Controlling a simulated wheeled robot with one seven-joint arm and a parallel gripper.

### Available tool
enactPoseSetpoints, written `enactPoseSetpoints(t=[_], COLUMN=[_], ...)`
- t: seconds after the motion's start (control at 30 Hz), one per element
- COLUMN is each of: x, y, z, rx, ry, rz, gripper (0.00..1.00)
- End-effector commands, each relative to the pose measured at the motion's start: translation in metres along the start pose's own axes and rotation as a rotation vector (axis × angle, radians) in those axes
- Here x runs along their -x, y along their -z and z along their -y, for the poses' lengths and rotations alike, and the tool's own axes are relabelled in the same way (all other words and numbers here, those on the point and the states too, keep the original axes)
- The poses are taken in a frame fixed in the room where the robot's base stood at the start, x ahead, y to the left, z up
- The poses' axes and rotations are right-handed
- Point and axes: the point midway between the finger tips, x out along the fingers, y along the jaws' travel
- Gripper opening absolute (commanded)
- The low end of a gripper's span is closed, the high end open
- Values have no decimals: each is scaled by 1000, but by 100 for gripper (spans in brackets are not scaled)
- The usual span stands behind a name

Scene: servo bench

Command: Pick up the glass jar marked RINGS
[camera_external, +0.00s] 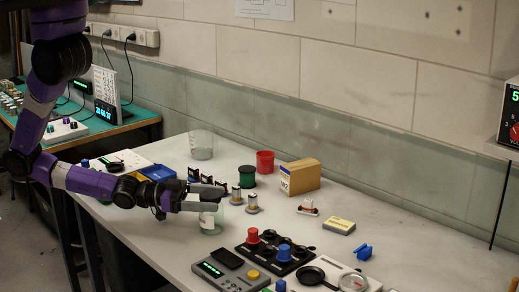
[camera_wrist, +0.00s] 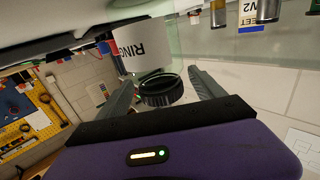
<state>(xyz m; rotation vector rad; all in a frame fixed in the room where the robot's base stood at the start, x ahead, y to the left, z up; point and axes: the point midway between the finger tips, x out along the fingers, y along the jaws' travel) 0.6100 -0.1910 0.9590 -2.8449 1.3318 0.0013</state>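The glass jar (camera_external: 211,224) stands on the grey bench, left of the black keypad panel. In the wrist view the jar (camera_wrist: 150,58) has a white label with dark letters reading "RING", upside down and cut off at the edge. Its dark round lid (camera_wrist: 162,92) is nearest my gripper. My gripper (camera_external: 219,198) reaches in level from the left at the jar's top, hiding part of it. In the wrist view my gripper's fingers (camera_wrist: 162,77) are apart, one on each side of the lid, with gaps visible on both sides.
Small metal-topped cylinders (camera_external: 252,204) stand close right of the jar. Behind are a green spool (camera_external: 247,177), a red cup (camera_external: 265,162), a cardboard box (camera_external: 302,176) and a clear beaker (camera_external: 201,145). A grey meter (camera_external: 232,273) lies in front.

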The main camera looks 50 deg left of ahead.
Motion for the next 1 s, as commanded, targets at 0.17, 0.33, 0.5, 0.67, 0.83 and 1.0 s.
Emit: enactPoseSetpoints(t=[0.17,0.33,0.5,0.67,0.83,1.0], x=[0,0,0,0,0,0], y=[0,0,1,1,5,23], z=[0,0,0,0,0,0], rx=[0,0,0,0,0,-1], ry=[0,0,0,0,0,-1], rz=[0,0,-1,-1,-2,-3], gripper=[43,10,0,0,0,0])
